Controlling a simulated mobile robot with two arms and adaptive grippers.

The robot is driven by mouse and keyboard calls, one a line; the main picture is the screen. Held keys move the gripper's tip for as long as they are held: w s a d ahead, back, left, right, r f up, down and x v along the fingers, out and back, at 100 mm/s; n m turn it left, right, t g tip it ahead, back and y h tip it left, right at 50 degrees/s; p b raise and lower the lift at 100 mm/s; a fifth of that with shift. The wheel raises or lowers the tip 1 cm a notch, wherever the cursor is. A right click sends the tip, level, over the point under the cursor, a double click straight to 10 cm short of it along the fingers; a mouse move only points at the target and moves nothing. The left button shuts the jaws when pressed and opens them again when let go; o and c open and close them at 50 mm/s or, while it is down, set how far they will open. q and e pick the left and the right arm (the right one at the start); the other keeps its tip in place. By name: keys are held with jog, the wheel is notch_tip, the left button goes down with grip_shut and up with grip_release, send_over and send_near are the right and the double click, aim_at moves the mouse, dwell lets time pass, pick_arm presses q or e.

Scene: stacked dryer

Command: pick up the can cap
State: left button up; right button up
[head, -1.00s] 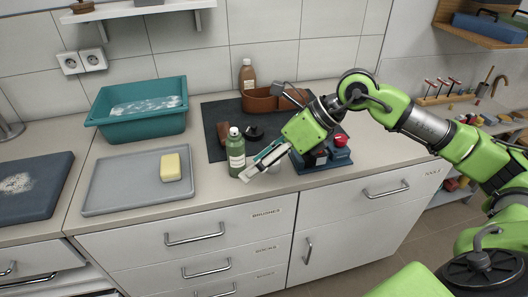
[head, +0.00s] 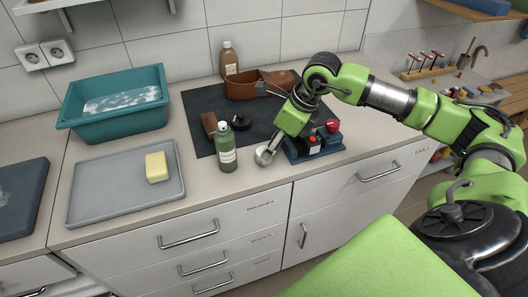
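The can cap (head: 263,156) is a small, round, silvery disc at the front of the counter, just right of the green bottle (head: 226,149). It looks tilted, and appears slightly above the counter. My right gripper (head: 268,153) reaches down from the right and its fingertips meet at the cap. It appears shut on the cap, though the fingers are small and partly hidden. A dark round tin (head: 241,122) lies on the dark mat behind the bottle. My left gripper is not in view.
A blue box with a red knob (head: 316,146) stands close right of my gripper. A brown brush (head: 209,124), brown bottle (head: 229,58) and leather holder (head: 250,87) are behind. The grey tray (head: 110,196) with yellow soap (head: 156,167) and teal basin (head: 112,119) are left.

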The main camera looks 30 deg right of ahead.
jog(key=w+f, duration=0.1)
jog(key=w+a+f+p, duration=0.1)
jog(key=f, duration=0.1)
jog(key=shift+a, duration=0.15)
jog(key=shift+w+f+p, duration=0.2)
jog(key=shift+f+p, duration=0.1)
jog(key=shift+f, duration=0.2)
jog(key=shift+s, duration=0.1)
jog(key=c, duration=0.8)
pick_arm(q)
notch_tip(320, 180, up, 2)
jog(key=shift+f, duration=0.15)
pick_arm(e)
jog(key=shift+r, duration=0.15)
